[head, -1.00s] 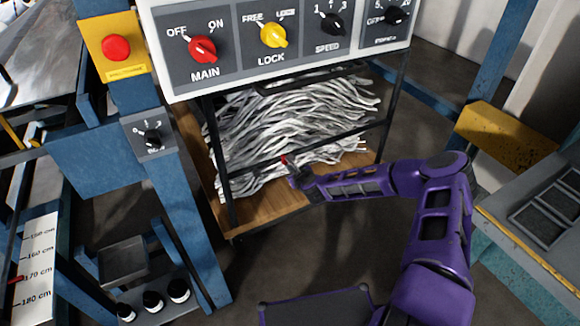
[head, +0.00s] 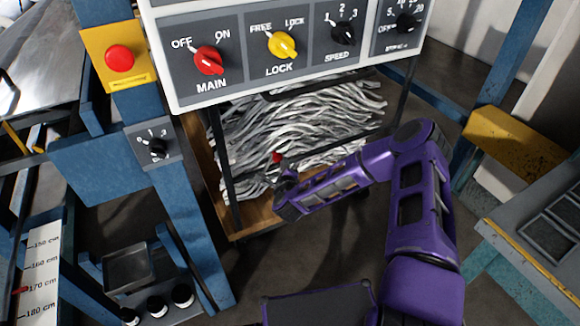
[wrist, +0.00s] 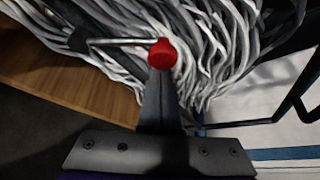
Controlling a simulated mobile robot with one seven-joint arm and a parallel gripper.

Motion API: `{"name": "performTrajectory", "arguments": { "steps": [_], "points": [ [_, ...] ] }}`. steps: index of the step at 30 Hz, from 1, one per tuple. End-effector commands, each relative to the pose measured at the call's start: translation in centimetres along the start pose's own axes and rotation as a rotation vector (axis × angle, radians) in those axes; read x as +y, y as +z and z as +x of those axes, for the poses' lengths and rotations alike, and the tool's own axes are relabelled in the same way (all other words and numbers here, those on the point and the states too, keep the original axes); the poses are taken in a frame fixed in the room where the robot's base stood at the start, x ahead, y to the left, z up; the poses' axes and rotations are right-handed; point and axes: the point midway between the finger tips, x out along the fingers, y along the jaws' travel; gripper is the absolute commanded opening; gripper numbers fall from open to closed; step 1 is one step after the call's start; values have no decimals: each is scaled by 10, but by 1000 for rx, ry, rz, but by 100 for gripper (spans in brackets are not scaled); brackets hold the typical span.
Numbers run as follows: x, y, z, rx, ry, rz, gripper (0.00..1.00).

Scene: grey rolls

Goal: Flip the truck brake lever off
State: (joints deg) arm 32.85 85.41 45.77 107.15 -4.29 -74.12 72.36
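The brake lever shows in the wrist view as a thin metal rod with a red knob (wrist: 162,54) at its end. The rod runs left from the knob to a dark mount. In the head view the red knob (head: 277,157) is small, in front of the truck's load. My gripper (wrist: 160,76) has its dark fingers together, with the tips right at the knob. They seem to touch it, not enclose it, though the contact is partly hidden. In the head view my gripper (head: 284,173) is just below the knob. The truck (head: 238,216) has a wooden deck and dark frame.
Grey strands (head: 300,115) fill the truck behind the lever. A control panel (head: 290,50) with several knobs hangs above it. A blue post with a red button (head: 119,58) stands left, and a grey bench (head: 540,225) stands right. Floor in front of the truck is clear.

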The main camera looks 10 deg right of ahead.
Motion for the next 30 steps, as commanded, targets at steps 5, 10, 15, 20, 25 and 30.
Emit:
{"name": "performTrajectory", "arguments": {
  "steps": [5, 10, 15, 20, 25, 30],
  "points": [
    [4, 18, -8, -8, -72, -143, 0],
    [6, 29, -15, -5, -109, -208, 0],
    [9, 38, -20, -6, -107, -206, 0],
    [11, 43, -22, -4, -107, -205, 0],
    [12, 46, -24, -4, -107, -205, 0],
    [13, 46, -24, -4, -107, -204, 0]
  ]
}}
